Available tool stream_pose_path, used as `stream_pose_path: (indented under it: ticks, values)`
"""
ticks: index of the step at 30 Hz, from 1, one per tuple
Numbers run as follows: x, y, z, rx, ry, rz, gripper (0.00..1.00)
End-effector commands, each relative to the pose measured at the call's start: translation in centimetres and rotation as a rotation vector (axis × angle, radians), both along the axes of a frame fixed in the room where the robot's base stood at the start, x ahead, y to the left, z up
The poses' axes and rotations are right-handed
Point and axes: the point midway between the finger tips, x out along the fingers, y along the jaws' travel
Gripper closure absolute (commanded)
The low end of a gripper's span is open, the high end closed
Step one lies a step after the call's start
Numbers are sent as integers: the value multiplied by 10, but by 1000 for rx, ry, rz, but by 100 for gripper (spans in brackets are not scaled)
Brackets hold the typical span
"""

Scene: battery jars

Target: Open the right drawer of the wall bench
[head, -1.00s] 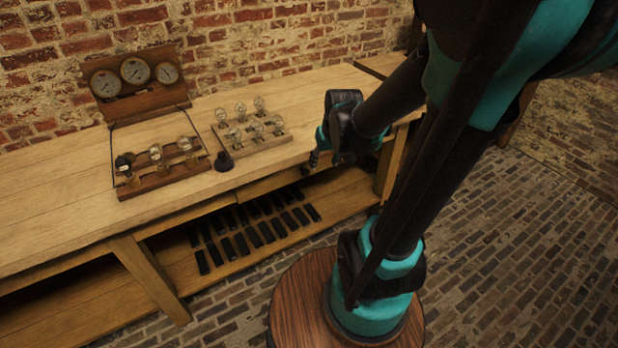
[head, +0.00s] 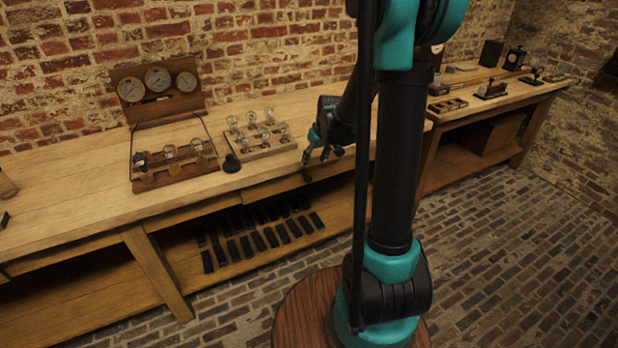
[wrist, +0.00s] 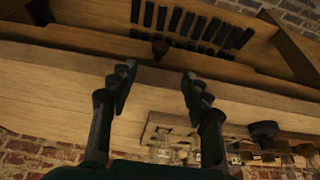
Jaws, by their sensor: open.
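The wall bench (head: 80,205) runs along the brick wall. A drawer front (head: 262,191) lies under its top edge, below the bulb rack, and looks flush with the bench front. A dark round knob (head: 307,177) is on it, close below my gripper (head: 318,158). In the wrist view, where the bench appears upside down, the knob (wrist: 160,47) stands on the drawer front (wrist: 80,45). My gripper (wrist: 156,80) is open and empty there, with its fingers over the bench edge. The knob lies past the fingertips, lined up with the gap between them, and appears untouched.
A bulb rack (head: 262,150) and a gauge panel (head: 158,102) with a wooden lamp board (head: 173,183) stand on the bench top. Several black bars (head: 262,240) lie on the shelf below. A second bench (head: 505,104) stands at right. Brick floor (head: 520,260) is clear.

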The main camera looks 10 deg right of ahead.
Motion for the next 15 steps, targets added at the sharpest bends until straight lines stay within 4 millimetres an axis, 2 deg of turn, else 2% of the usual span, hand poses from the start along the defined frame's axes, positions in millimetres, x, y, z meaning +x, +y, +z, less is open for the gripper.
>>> stream_pose_path:
  ticks: [15]
  values:
    - [27, 9, -68, 0, 0, 1, 51]
